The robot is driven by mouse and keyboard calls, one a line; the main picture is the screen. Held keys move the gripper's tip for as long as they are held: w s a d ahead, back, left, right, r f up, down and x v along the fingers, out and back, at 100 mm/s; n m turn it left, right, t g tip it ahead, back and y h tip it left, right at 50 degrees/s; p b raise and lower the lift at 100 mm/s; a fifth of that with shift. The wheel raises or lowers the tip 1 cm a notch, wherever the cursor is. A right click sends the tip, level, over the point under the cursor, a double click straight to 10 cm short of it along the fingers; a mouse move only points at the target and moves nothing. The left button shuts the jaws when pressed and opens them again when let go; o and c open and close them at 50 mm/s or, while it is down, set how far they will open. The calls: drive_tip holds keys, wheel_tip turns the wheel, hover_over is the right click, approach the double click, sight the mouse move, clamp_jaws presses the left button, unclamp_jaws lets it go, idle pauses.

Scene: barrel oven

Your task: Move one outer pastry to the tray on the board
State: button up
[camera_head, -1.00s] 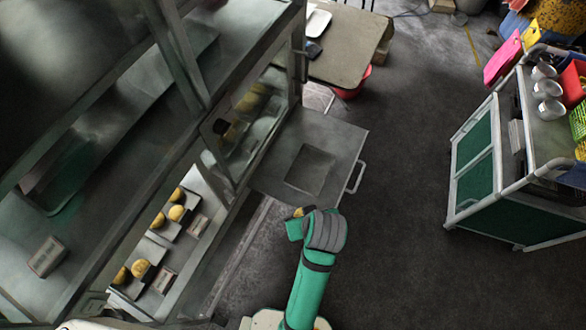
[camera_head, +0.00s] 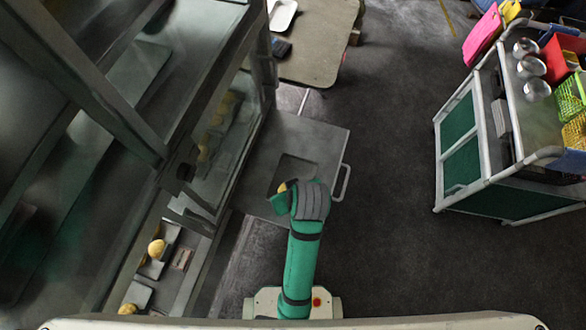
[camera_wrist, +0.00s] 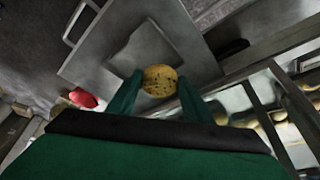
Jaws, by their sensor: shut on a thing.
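My gripper (camera_wrist: 157,98) is shut on a round golden pastry (camera_wrist: 160,79), held between its two green fingers in the wrist view. In the head view the held pastry (camera_head: 283,187) shows as a small yellow patch at the gripper's left side. The held pastry is over or near a grey pull-out board (camera_head: 313,137) with a handle. A dark square tray (camera_head: 292,172) lies on the board, partly hidden behind my gripper; the wrist view also shows the tray (camera_wrist: 143,52). Whether the pastry touches the tray cannot be told.
A display cabinet on the left holds more pastries (camera_head: 157,248) on small trays. A beige table (camera_head: 318,45) with a white tray (camera_head: 283,14) stands beyond the board. A green-sided cart (camera_head: 462,165) stands at right, with open dark floor (camera_head: 390,200) between.

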drive_tip(key=w+f, duration=0.4)
drive_tip(key=w, duration=0.4)
hover_over(291, 168)
drive_tip(key=s, duration=0.2)
drive_tip(key=f, duration=0.5)
drive_tip(key=shift+w+d, duration=0.15)
drive_tip(key=shift+d, duration=0.05)
drive_tip(key=shift+w+f, duration=0.4)
drive_tip(key=shift+f, duration=1.55)
drive_tip(key=shift+f, duration=0.25)
drive_tip(key=o, duration=0.8)
drive_tip(key=shift+f, duration=0.2)
drive_tip(key=shift+c, duration=0.2)
